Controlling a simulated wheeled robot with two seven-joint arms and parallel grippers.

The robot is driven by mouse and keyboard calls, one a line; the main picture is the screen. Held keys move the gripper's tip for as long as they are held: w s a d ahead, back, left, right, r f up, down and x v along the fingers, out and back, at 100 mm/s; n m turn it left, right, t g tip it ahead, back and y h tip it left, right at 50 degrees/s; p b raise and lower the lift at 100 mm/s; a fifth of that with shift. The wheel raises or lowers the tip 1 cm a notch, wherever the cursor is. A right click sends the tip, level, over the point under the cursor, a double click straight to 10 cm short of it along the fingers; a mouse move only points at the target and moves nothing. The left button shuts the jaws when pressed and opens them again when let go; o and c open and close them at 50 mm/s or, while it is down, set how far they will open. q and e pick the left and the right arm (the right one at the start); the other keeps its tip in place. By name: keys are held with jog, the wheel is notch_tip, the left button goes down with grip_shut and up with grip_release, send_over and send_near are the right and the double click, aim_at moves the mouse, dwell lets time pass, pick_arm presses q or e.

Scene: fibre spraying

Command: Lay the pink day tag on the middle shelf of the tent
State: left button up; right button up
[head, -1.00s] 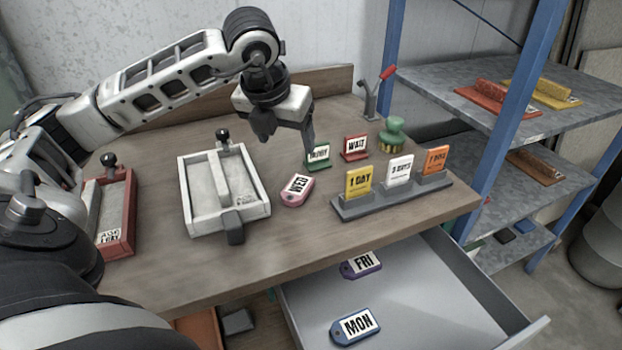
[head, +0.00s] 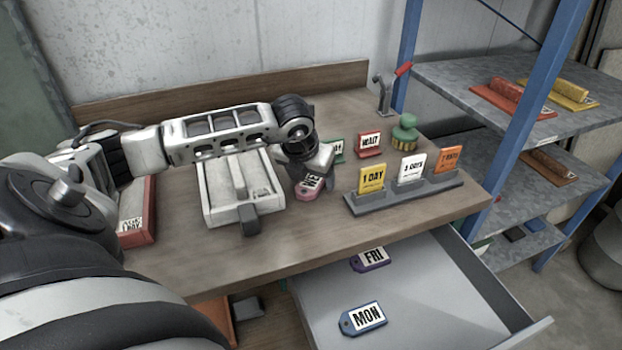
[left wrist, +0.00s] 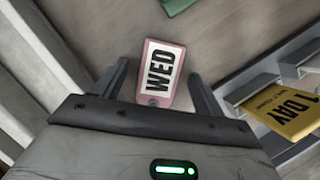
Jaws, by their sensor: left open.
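The pink day tag (head: 309,187), marked WED, lies on the wooden bench between the white tray and the card holder. In the left wrist view the pink tag (left wrist: 160,75) lies between the two fingers, with a gap on each side. My left gripper (head: 305,178) is open and low over the tag, covering part of it in the head view. Its open fingers (left wrist: 160,85) also show in the left wrist view. The tent and its middle shelf cannot be made out. My right gripper is not in view.
A grey holder (head: 405,199) with yellow, white and orange cards stands right of the tag. A white tray (head: 213,212) stands left of it. Green and red signs (head: 370,144) stand behind. An open drawer (head: 420,290) holds FRI and MON tags. A blue-post shelf rack (head: 470,85) stands at right.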

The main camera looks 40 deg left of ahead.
pick_arm(q)
jog(key=shift+f, duration=0.1)
jog(key=shift+c, duration=0.3)
jog(key=c, duration=1)
